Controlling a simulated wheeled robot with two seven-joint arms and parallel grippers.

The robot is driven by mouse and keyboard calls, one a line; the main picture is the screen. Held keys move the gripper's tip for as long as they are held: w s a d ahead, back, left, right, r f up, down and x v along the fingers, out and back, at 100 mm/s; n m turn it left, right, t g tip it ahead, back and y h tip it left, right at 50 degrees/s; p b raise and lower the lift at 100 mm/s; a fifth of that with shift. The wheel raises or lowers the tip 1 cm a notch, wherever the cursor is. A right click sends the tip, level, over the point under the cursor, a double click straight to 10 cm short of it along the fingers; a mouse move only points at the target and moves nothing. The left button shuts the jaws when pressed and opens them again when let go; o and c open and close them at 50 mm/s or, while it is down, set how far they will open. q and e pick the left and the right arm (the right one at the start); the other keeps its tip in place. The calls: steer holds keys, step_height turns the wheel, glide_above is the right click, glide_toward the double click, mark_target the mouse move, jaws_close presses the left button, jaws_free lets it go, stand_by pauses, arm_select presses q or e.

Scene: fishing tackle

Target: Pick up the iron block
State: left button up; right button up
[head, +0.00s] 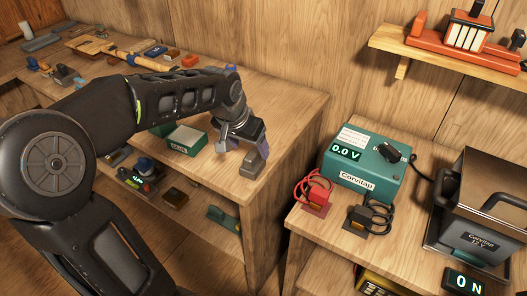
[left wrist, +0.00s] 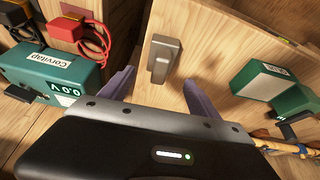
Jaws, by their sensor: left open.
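The iron block is a small grey block (head: 251,166) on the wooden bench near its right front corner. It also shows in the left wrist view (left wrist: 165,58), just beyond the fingertips and roughly centred between them. My left gripper (head: 244,147) hangs over the block in the head view. In the left wrist view the purple fingers (left wrist: 160,84) stand wide apart, with nothing between them. In the head view the gripper partly covers the block. My right gripper is in neither view.
A green box (head: 186,140) with a white label stands left of the block. Tools lie farther back on the bench. Across a gap to the right, another bench holds a teal power box (head: 362,172), red and black clamps, and a metal bath (head: 480,215).

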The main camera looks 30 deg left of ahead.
mark_target(255, 158)
arm_select(q)
steer(key=shift+w+r, duration=0.1)
steer(key=shift+w, duration=0.05)
steer(key=shift+s, duration=0.25)
steer(key=shift+x, duration=1.35)
steer(key=shift+p+x, duration=0.45)
steer(key=shift+x, duration=2.15)
jaws_close()
steer(key=shift+r, duration=0.1)
